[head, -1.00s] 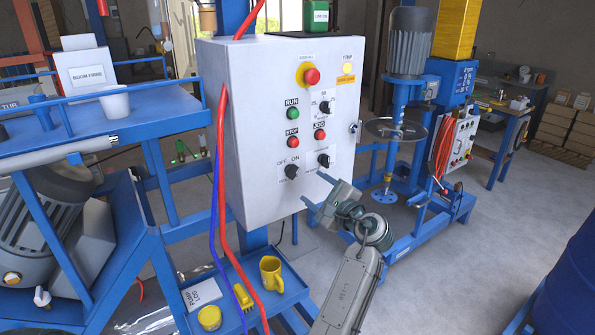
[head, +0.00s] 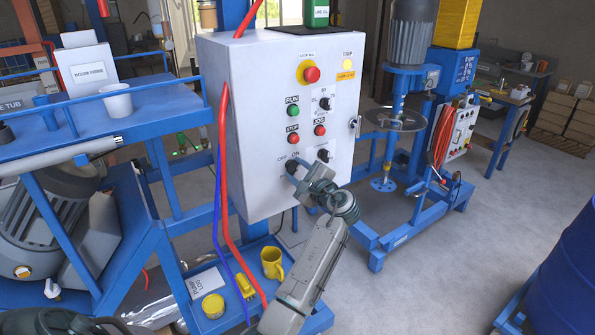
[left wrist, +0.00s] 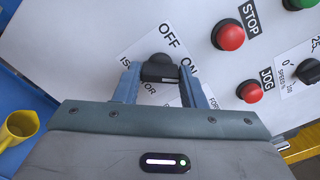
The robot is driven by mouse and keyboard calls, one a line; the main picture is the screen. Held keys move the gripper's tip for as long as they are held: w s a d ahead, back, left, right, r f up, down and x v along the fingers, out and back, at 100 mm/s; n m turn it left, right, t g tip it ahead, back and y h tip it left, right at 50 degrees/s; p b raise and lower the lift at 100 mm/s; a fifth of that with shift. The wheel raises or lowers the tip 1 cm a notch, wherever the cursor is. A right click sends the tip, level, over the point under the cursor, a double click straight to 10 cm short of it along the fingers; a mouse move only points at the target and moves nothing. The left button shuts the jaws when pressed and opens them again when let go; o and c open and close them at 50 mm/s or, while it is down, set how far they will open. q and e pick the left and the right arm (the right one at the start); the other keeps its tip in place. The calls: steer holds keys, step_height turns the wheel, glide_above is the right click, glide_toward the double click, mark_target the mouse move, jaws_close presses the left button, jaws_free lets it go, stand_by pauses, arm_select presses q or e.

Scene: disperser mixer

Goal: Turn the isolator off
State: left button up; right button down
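The isolator knob (head: 291,168) is a black rotary handle low on the left of the white control box (head: 252,130). It sits under OFF and ON labels. In the left wrist view the knob (left wrist: 160,70) has its bar towards ON. My left gripper (head: 301,172) is at the knob and partly hides it in the head view. In the left wrist view the fingers of my left gripper (left wrist: 160,82) lie at either end of the bar, with no clear gap, and look shut on it. My right gripper is not in view.
The red STOP button (left wrist: 228,35) and red JOG button (left wrist: 249,92) are close to the gripper. A red hose (head: 222,170) runs down the box's left side. A yellow mug (head: 271,262) stands on the blue shelf below.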

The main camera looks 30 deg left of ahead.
arm_select(q)
steer(key=c, duration=0.4)
steer(key=shift+c, duration=0.2)
steer(key=shift+f, duration=0.1)
arm_select(e)
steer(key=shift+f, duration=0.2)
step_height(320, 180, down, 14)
steer(key=b, duration=1.4)
arm_select(q)
steer(key=n+b, duration=0.6)
steer(key=n, duration=0.9)
steer(key=shift+n+b, duration=0.4)
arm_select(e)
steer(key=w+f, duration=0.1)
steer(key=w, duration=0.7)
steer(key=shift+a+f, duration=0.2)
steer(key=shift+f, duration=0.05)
